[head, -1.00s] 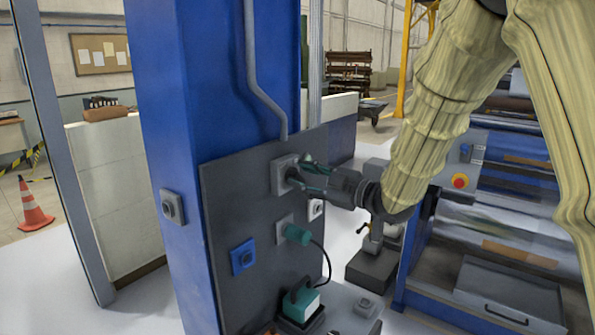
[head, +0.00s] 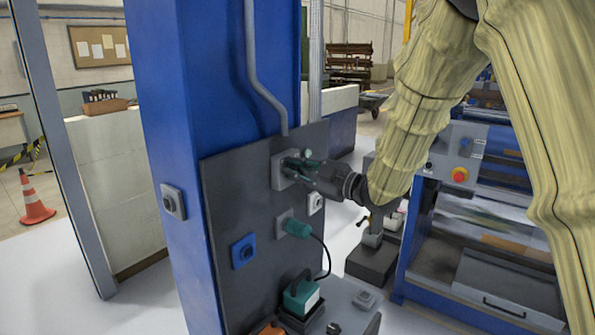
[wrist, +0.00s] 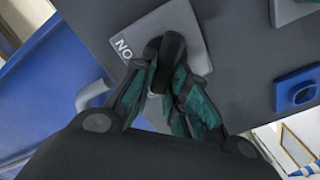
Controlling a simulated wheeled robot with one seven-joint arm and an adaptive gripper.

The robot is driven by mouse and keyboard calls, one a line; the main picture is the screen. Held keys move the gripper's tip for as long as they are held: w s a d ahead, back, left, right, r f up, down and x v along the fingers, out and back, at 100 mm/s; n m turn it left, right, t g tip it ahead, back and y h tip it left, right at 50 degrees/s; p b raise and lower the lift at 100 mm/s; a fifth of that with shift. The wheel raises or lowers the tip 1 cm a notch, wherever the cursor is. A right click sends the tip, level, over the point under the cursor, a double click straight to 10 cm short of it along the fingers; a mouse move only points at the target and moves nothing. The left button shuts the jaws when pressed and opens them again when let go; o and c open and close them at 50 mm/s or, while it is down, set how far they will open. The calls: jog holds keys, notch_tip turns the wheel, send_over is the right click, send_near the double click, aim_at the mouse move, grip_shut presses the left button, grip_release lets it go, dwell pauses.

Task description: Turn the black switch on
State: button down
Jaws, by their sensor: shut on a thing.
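The black switch (wrist: 173,45) is a dark knob on a square light-grey plate (wrist: 190,22) with white letters beside it. In the head view that plate (head: 278,174) is on the upper part of a dark panel on a blue column. My gripper (head: 296,168) reaches in from the right, and its teal-and-black fingers are closed around the knob. In the wrist view the fingers of my gripper (wrist: 168,72) converge on the knob from both sides. The fingers hide most of the knob in the head view.
Below are a teal plug (head: 298,228) with a black cable, a blue-plated switch (head: 244,251) and a teal-and-white device (head: 302,297). Another grey switch (head: 173,202) is on the column's left face. A blue machine (head: 480,240) with a red button stands right.

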jog(key=shift+r+m, duration=0.1)
jog(key=shift+m, duration=0.2)
jog(key=m+p, duration=0.1)
jog(key=m, duration=0.1)
jog(key=m+p, duration=0.1)
jog(key=shift+w+d+r+m+p, duration=0.2)
jog(key=shift+r+m+p, duration=0.05)
jog(key=shift+m+p, duration=0.1)
jog(key=m+p, duration=0.1)
jog(key=m, duration=0.2)
jog(key=m+p, duration=0.1)
jog(key=shift+w+d+m+p, duration=0.2)
jog(key=shift+w+m+p, duration=0.05)
jog(key=shift+p, duration=0.1)
jog(key=m+p, duration=0.2)
jog(key=m, duration=0.1)
jog(key=m+p, duration=0.1)
jog(key=m, duration=0.1)
jog(key=shift+w+d+f, duration=0.1)
jog(key=shift+w+d, duration=0.15)
jog(key=shift+w, duration=0.1)
jog(key=shift+w+d+f+m+p, duration=0.15)
jog(key=shift+m+p, duration=0.3)
jog(key=shift+m, duration=0.55)
jog(key=shift+a+f+m+p, duration=0.15)
jog(key=shift+m+p, duration=0.3)
jog(key=shift+m, duration=0.55)
jog(key=shift+d, duration=0.1)
jog(key=c, duration=1.4)
grip_release()
